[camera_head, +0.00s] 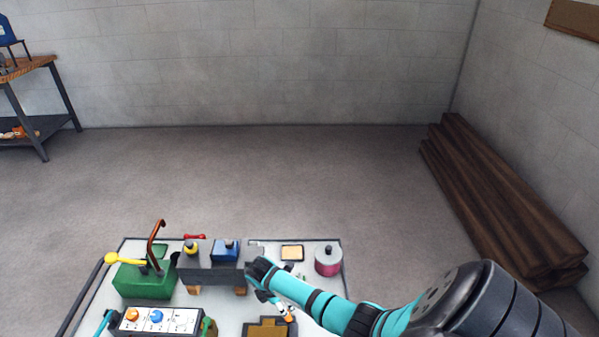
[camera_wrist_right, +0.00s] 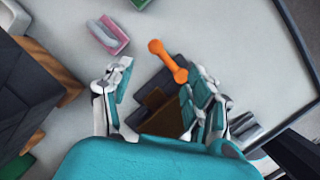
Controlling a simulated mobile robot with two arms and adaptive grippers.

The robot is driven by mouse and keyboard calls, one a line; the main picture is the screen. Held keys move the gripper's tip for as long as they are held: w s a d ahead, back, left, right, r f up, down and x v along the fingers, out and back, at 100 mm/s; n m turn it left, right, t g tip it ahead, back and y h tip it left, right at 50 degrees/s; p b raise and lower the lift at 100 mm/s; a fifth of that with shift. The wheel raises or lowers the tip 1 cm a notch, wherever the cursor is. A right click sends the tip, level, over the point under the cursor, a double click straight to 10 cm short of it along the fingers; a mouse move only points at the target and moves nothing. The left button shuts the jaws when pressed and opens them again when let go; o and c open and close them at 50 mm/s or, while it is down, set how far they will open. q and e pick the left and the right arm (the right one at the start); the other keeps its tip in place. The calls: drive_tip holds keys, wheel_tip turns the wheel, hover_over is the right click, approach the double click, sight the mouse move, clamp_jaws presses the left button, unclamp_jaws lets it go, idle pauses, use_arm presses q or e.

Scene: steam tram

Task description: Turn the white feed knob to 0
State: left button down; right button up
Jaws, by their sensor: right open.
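A white control panel (camera_head: 171,329) stands at the near left of the table, with an orange knob (camera_head: 132,313) and a blue knob (camera_head: 157,315) on it. A white knob against the panel's white right part is too small to make out. My right gripper (camera_head: 284,308) is right of the panel, apart from it, and partly hidden by its own wrist. In the right wrist view my right gripper (camera_wrist_right: 160,82) is open and empty. Its fingers are above or beside a dark and brown block with an orange lever (camera_wrist_right: 168,62). My left gripper is not clearly seen.
A green box (camera_head: 145,284) with a yellow lever and a dark grey block (camera_head: 208,274) on wooden feet stand behind the panel. A pink cylinder (camera_head: 328,263) is at the right. Brown beams (camera_head: 495,195) lie along the right wall. The floor behind the table is clear.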

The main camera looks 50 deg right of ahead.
use_arm(q)
drive_tip(key=shift+s, duration=0.55)
use_arm(e)
drive_tip(key=shift+m+h, duration=0.3)
drive_tip(key=shift+m, duration=0.1)
drive_tip(key=shift+s+d+f, duration=0.4)
drive_tip(key=shift+s+d, duration=0.3)
drive_tip(key=shift+d, duration=0.2)
drive_tip(key=shift+s+d+f, duration=0.4)
drive_tip(key=shift+s+d, duration=0.3)
drive_tip(key=shift+d, duration=0.15)
